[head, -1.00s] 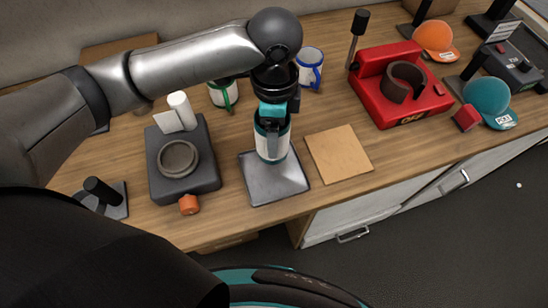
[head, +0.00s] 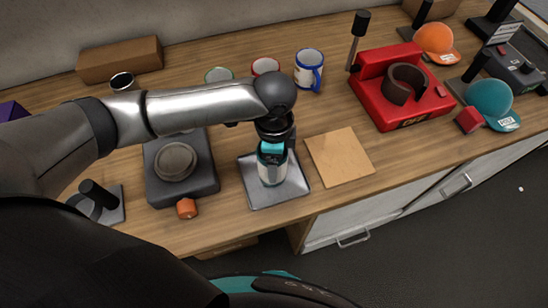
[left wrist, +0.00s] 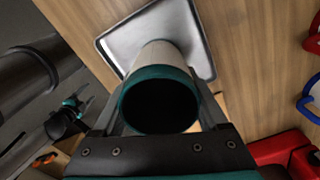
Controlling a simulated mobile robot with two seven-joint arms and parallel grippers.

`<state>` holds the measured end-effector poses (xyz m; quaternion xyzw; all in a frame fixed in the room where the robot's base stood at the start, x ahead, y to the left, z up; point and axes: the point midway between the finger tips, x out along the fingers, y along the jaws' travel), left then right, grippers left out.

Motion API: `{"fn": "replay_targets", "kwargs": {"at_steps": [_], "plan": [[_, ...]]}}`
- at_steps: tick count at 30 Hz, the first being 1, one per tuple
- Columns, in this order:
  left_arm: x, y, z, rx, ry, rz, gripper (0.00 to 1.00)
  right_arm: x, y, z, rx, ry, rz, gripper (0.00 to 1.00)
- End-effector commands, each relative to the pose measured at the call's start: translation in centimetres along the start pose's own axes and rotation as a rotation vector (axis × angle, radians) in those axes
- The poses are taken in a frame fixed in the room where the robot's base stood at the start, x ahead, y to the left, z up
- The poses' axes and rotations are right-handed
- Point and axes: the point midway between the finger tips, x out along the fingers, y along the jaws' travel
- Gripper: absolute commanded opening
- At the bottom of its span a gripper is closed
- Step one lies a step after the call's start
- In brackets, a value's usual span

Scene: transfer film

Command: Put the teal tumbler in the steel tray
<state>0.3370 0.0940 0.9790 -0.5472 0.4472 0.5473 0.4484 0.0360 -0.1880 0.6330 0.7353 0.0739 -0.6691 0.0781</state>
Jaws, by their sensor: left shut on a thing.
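The teal tumbler (head: 272,175) has a pale body with teal bands. In the left wrist view its teal rim (left wrist: 122,97) faces the camera around a dark opening. My left gripper (head: 271,155) is shut on the tumbler near its top and holds it upright. The steel tray (head: 292,189) is a shallow square metal tray directly under the tumbler; it also shows in the left wrist view (left wrist: 122,45). The tumbler's base is over the tray's middle, and I cannot tell whether it touches.
A tan board (head: 340,158) lies right of the tray. A dark press with a round plate (head: 176,160) stands left of it. A red mug press (head: 400,90), caps and several mugs (head: 308,70) are farther back. The counter's front edge runs close to the tray.

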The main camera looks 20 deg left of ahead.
Motion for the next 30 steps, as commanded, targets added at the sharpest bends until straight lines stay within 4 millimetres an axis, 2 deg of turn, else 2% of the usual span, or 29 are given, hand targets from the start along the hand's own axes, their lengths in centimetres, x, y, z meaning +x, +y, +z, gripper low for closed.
{"fn": "replay_targets", "kwargs": {"at_steps": [3,4,9,17,20,23,30], "plan": [[0.3,0.0,0.0,0.000,0.001,0.000,0.00,0.0,0.0,0.0,0.000,-0.001,0.000,0.76],[0.3,0.0,0.0,0.000,0.001,0.000,0.79,0.0,0.0,0.1,0.000,-0.001,0.000,0.76],[0.3,0.0,0.0,0.000,0.000,0.000,0.98,0.0,0.0,0.1,0.000,-0.002,0.000,0.76],[0.2,0.0,0.0,0.000,0.001,-0.001,1.00,0.0,0.0,0.1,0.000,-0.002,0.001,0.76],[-0.5,-0.1,-0.1,0.000,0.002,-0.002,1.00,-0.1,0.0,0.1,0.000,-0.003,0.001,0.76],[-2.0,-0.1,-0.1,0.001,0.003,-0.004,1.00,-0.3,0.1,0.1,0.000,-0.003,0.001,0.76],[-7.3,-0.1,-0.1,0.001,0.004,-0.004,1.00,-1.1,0.1,0.1,0.000,-0.003,0.001,0.76]]}}
